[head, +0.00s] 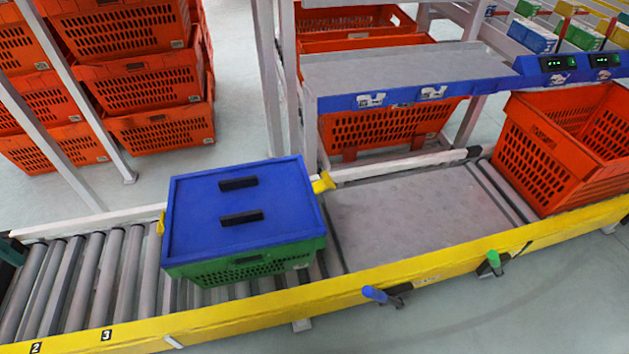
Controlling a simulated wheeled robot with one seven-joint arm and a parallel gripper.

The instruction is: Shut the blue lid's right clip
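A green crate (250,264) with a blue lid (240,213) sits on the roller conveyor, left of the picture's middle. The lid lies flat on the crate and has two black handles on top. The right clip (323,183) is yellow and sticks outward from the lid's right edge, so it looks open. The left clip (162,223) is yellow and lies close against the lid's left edge; I cannot tell whether it is latched. My gripper is not in view.
The conveyor's yellow front rail (330,300) carries a blue lever (375,294) and a green lever (494,260). An orange tote (560,150) stands at the right. A flat grey plate (420,215) right of the crate is clear. A metal post (270,80) and a blue-edged shelf (400,72) stand behind.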

